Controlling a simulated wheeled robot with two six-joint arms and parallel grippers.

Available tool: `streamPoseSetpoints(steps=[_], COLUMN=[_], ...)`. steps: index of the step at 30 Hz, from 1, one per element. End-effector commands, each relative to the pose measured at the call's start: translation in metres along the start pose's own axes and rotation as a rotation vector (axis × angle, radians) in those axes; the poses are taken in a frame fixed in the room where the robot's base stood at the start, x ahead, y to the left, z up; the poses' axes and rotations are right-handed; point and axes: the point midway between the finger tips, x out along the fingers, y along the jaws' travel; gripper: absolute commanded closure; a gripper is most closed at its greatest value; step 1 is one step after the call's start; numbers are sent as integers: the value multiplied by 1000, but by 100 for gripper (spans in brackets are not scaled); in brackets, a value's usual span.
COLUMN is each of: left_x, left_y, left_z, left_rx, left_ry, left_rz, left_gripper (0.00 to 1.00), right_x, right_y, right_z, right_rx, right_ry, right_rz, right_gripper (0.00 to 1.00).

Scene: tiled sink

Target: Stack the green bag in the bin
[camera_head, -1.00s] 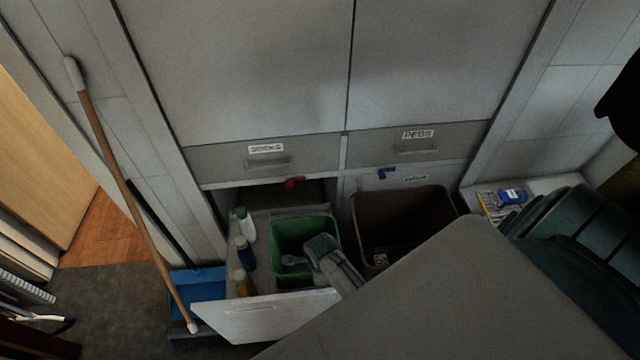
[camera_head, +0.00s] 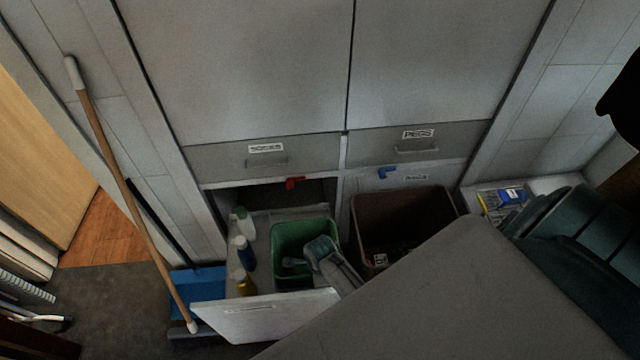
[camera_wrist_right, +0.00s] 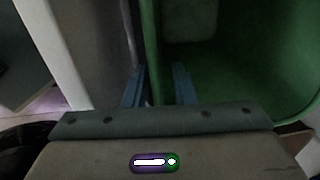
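A green open-topped container (camera_head: 318,226) stands in the pulled-out drawer under the cupboard; I see no separate green bag, and cannot tell whether this is a bag or a rigid tub. A larger brown bin (camera_head: 440,205) stands to its right, and its inside looks dark. My left gripper is not in view.
Several bottles (camera_head: 245,252) stand left of the green container. The white drawer front (camera_head: 265,315) is in front of it. A broom (camera_head: 120,180) leans at the left over a blue dustpan (camera_head: 205,280). A large grey surface (camera_head: 440,300) hides the lower right.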

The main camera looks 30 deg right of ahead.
Motion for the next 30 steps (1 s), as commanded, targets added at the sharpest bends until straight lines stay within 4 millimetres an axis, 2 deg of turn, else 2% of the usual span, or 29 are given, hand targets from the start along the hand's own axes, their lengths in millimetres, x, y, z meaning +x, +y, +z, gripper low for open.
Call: streamPoseSetpoints(steps=[6, 10, 14, 24, 30], left_x=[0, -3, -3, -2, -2], left_y=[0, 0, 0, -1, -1], left_z=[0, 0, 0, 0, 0], left_rx=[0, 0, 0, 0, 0], left_ry=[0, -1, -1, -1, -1], left_rz=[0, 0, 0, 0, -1], left_gripper=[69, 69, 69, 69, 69], right_x=[-1, -11, -31, -103, -127], right_y=[0, -1, -2, -2, -1], right_z=[0, 0, 0, 1, 1], right_rx=[0, 0, 0, 1, 0], right_ry=[0, -1, -2, -3, -1], right_rz=[0, -2, -3, -3, -1], right_gripper=[76, 76, 76, 76, 76])
